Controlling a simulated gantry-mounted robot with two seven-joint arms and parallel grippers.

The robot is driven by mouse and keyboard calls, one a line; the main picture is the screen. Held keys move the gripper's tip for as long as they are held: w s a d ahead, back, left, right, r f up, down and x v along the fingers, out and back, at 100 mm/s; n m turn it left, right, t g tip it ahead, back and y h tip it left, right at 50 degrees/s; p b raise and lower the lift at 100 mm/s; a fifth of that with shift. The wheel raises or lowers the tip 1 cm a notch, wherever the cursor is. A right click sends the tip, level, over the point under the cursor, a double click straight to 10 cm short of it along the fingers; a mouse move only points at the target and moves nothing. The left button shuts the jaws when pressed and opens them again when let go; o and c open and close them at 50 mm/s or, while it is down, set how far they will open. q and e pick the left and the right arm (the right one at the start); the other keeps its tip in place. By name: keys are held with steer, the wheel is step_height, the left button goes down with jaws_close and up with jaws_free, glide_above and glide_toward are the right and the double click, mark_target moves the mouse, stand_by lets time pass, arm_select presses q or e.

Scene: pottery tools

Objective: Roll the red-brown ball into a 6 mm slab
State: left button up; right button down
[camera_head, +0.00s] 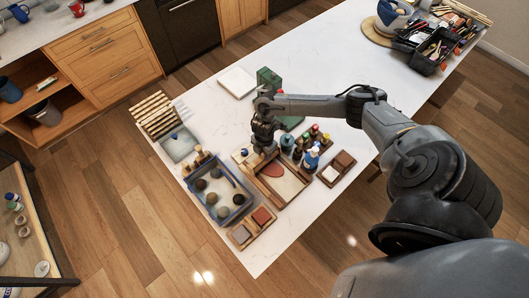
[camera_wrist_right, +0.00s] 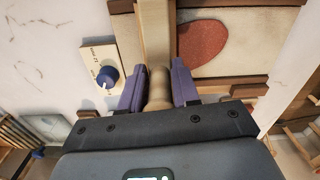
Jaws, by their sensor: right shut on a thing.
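The red-brown clay (camera_head: 273,171) lies as a flat, rounded patch on a pale board (camera_head: 289,187) with wooden side strips. It also shows in the right wrist view (camera_wrist_right: 203,43), just right of the wooden tool. My right gripper (camera_head: 263,148) is over the far left end of this board. In the wrist view its purple fingers (camera_wrist_right: 158,88) are shut on the rounded handle of a wooden tool that looks like a rolling pin (camera_wrist_right: 156,35). The pin's far end runs out of the picture. The clay's thickness cannot be told. My left gripper is not in view.
A blue tray (camera_head: 239,204) with several dark balls stands left of the board. A card with a blue dial (camera_wrist_right: 108,75) lies beside the pin. Several bottles (camera_head: 312,158) and a wooden box (camera_head: 343,160) stand to the right.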

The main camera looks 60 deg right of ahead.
mark_target(271, 167)
steer(key=shift+s+a+p, duration=0.2)
steer(key=shift+s+p, duration=0.35)
steer(key=shift+s, duration=0.15)
steer(key=shift+s+a+f, duration=0.1)
steer(key=shift+s+f, duration=0.1)
steer(key=shift+s, duration=0.1)
steer(key=shift+s+a+r+p, duration=0.15)
steer(key=shift+s+r+p, duration=0.05)
steer(key=shift+s+p, duration=0.5)
steer(key=shift+s+a, duration=0.1)
steer(key=shift+s, duration=0.1)
steer(key=shift+p, duration=0.3)
